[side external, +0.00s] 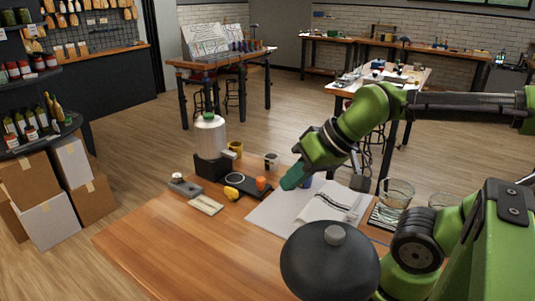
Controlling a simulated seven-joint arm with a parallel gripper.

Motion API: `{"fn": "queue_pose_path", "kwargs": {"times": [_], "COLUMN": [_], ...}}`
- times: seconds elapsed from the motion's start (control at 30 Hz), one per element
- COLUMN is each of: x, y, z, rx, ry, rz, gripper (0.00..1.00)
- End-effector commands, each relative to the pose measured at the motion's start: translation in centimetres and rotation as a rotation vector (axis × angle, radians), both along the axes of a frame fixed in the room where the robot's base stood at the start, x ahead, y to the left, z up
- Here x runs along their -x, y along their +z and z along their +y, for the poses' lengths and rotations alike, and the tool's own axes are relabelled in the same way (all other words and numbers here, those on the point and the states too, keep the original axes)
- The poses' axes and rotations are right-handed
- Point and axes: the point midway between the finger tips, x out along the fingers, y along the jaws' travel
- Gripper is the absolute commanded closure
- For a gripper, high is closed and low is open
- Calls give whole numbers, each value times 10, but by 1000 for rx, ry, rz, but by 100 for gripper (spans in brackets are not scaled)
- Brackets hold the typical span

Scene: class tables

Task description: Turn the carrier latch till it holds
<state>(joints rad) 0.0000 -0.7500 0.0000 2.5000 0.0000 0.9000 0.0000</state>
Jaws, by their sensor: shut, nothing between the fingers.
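My gripper (289,183) is above the table near the white sheet, pointing down and to the left. Its fingers are small in this view; it is shut and holds nothing. A small grey fixture with a raised knob (179,179) lies at the left of the table; it may be the carrier latch, but I cannot tell for sure. The latch's turn angle cannot be made out.
A pale flat plate (206,205), a yellow lemon-like item (231,193), an orange item (261,183) and a yellow mug (235,149) are nearby. A folded cloth (330,204) and glass (397,191) lie right. The left front tabletop is clear.

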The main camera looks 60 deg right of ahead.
Motion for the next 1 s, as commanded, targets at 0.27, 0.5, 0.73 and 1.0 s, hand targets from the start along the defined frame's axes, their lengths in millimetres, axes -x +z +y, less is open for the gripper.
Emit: {"fn": "queue_pose_path", "kwargs": {"times": [0.27, 0.5, 0.73, 1.0], "x": [-1, -42, -123, -215], "y": [-3, -14, -15, -44], "z": [0, -14, -51, -106], "rx": [0, -15, 20, 123], "ry": [-1, -39, -35, 37], "rz": [14, 150, 298, 469], "gripper": [83, 61, 61, 61]}}
